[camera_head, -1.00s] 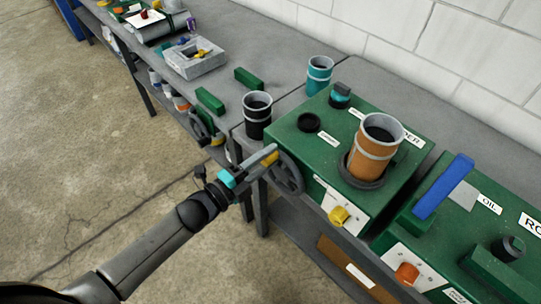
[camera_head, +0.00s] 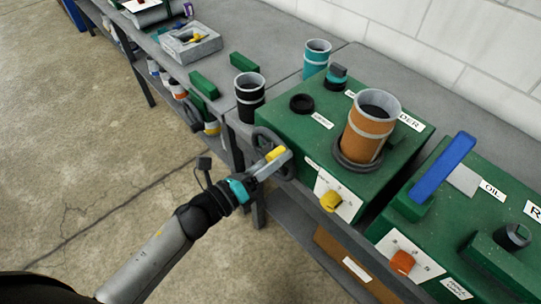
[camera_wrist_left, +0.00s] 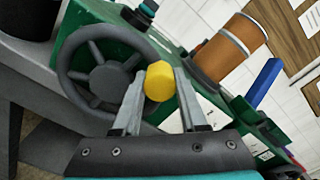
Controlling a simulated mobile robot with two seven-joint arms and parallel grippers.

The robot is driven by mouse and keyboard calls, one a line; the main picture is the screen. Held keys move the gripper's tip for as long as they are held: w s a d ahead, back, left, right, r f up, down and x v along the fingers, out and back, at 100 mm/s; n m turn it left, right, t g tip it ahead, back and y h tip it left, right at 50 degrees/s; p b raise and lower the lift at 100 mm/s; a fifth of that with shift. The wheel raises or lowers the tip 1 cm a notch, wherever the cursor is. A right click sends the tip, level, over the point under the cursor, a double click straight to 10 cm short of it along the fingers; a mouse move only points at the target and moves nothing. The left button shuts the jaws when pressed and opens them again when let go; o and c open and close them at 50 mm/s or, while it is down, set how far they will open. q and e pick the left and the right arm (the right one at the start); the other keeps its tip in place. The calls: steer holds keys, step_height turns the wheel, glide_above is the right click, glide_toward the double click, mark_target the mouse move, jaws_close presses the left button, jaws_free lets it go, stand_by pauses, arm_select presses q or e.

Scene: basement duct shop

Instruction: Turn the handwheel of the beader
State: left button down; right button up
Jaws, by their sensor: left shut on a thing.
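The beader (camera_head: 300,128) is the green box with an orange cylinder on top. Its dark spoked handwheel (camera_head: 258,138) is on the box's left end, partly hidden by my gripper; it also shows in the left wrist view (camera_wrist_left: 69,69). The wheel's yellow handle (camera_head: 275,153) shows in the left wrist view (camera_wrist_left: 159,82) at the wheel's right side, between the fingers. My left gripper (camera_head: 279,160) is shut on this handle. My right gripper is not in view.
A yellow knob (camera_head: 330,201) is on the beader's front panel. A black cup (camera_head: 249,98) and a teal cup (camera_head: 316,57) stand near the beader. Another green machine with a blue bar (camera_head: 443,177) is at the right. Open floor (camera_head: 95,160) lies left of the bench.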

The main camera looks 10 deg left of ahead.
mark_target(289, 176)
arm_select(q)
steer(key=shift+s+d+f+m+b, duration=0.15)
steer(key=shift+d+f+m+b, duration=0.05)
steer(key=shift+f+m+b, duration=0.25)
steer(key=shift+s+d+f+m+b, duration=0.2)
steer(key=shift+m+b, duration=0.1)
steer(key=shift+m, duration=0.25)
steer(key=shift+s+d+f+m+b, duration=0.2)
steer(key=shift+f+m+b, duration=0.55)
steer(key=shift+m+b, duration=0.65)
steer(key=shift+s+d+f+m+b, duration=0.1)
steer(key=shift+d+f+m+b, duration=0.15)
steer(key=shift+f+m+b, duration=0.85)
steer(key=shift+s+d+f+m+b, duration=0.2)
steer(key=shift+f+m+b, duration=0.25)
steer(key=shift+m+b, duration=1.25)
steer(key=c, duration=0.7)
jaws_free()
steer(key=shift+c, duration=0.2)
steer(key=shift+w, duration=0.1)
steer(key=shift+r, duration=0.1)
steer(key=shift+a, duration=0.1)
